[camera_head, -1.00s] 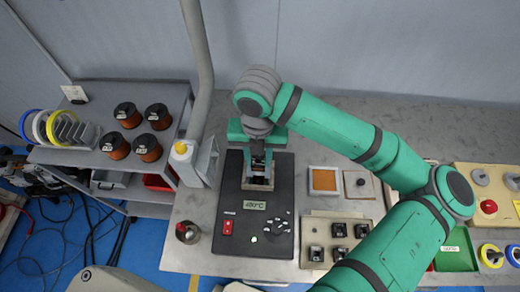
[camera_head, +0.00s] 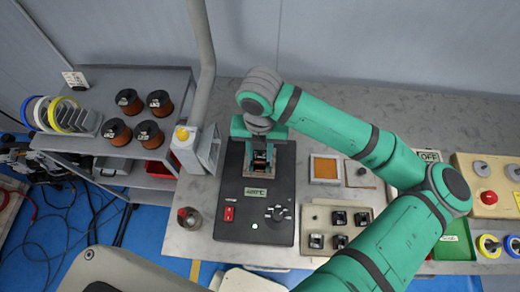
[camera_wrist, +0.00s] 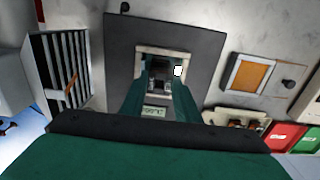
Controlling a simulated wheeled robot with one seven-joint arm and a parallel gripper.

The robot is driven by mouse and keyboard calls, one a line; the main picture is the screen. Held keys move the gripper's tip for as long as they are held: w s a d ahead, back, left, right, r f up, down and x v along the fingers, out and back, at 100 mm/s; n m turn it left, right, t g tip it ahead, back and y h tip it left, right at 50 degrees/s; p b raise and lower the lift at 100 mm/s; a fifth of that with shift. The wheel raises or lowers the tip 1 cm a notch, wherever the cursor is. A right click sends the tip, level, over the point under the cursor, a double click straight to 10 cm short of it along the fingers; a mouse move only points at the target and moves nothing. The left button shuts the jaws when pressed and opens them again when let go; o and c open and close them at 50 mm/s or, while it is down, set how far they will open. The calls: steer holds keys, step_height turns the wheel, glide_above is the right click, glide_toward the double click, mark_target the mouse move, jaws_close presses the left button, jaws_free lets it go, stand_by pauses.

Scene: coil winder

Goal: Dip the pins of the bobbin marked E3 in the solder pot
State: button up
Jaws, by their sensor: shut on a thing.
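The solder pot (camera_head: 230,205) is a dark unit with a lit display, a red switch and a square pale-rimmed well. The well also shows in the wrist view (camera_wrist: 163,50). My gripper (camera_head: 260,152) is right over the well, pointing down. In the wrist view my gripper (camera_wrist: 160,90) has both fingers reaching into the outline of the well, shut on a small dark bobbin (camera_wrist: 158,74). A white patch (camera_wrist: 178,71) shows beside it; no marking is readable. The bobbin's pins are hidden, so I cannot tell whether they touch the solder.
A fixture with several small dark bobbins (camera_head: 316,241) stands right of the pot, below an orange-filled square tray (camera_head: 324,168).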

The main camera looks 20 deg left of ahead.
steer(key=shift+w+f, duration=0.1)
steer(key=shift+f, duration=0.75)
stand_by(1.0)
steer(key=shift+r, duration=0.1)
stand_by(0.7)
steer(key=shift+r, duration=2.7)
